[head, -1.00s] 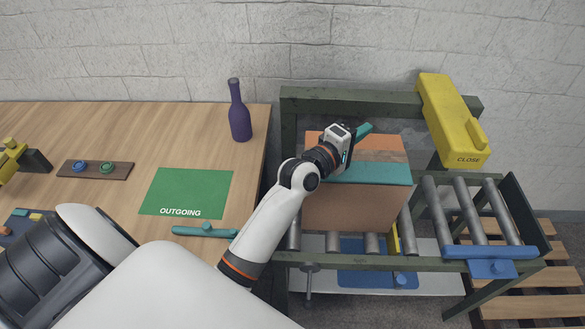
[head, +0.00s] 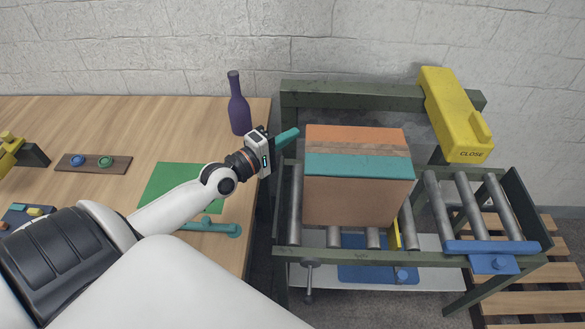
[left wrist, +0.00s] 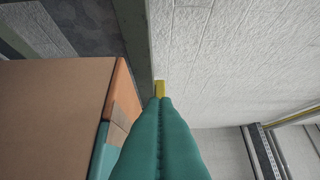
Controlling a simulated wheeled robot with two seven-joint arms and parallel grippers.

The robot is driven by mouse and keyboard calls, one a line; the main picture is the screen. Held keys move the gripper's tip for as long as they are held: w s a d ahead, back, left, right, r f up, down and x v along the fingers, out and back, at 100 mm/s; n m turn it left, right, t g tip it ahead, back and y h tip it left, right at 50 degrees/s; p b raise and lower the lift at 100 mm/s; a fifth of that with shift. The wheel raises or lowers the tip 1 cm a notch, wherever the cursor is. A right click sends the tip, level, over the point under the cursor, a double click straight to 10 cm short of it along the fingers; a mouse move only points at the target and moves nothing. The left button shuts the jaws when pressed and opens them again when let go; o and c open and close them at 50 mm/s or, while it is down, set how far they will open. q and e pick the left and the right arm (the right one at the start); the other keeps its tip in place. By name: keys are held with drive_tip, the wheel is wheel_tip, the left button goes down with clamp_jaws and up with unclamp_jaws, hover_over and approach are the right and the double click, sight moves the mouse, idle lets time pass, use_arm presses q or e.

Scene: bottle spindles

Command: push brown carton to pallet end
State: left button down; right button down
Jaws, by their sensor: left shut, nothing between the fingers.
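The brown carton (head: 358,195), with an orange top and a teal band, stands on the metal rollers of a conveyor in a dark green frame (head: 350,258). In the left wrist view the carton (left wrist: 55,110) fills the lower left. My left gripper (head: 287,138) is shut and empty, with teal fingers. It hovers just left of the carton's upper left edge, with a small gap between them. The shut fingers also show in the left wrist view (left wrist: 160,135). Wooden pallet slats (head: 525,295) lie at the lower right, past the conveyor's right end. My right gripper is out of view.
A yellow CLOSE part (head: 455,115) leans over the conveyor's right side. A blue bar (head: 490,248) lies across the frame's front right. Bare rollers (head: 472,205) lie right of the carton.

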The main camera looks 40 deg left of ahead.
use_arm(q)
wheel_tip(320, 180, down, 10)
drive_tip(key=b, duration=0.1)
drive_tip(key=shift+w+d+f+b, duration=0.25)
drive_tip(key=shift+w+d+b, duration=0.05)
drive_tip(key=shift+d, duration=0.1)
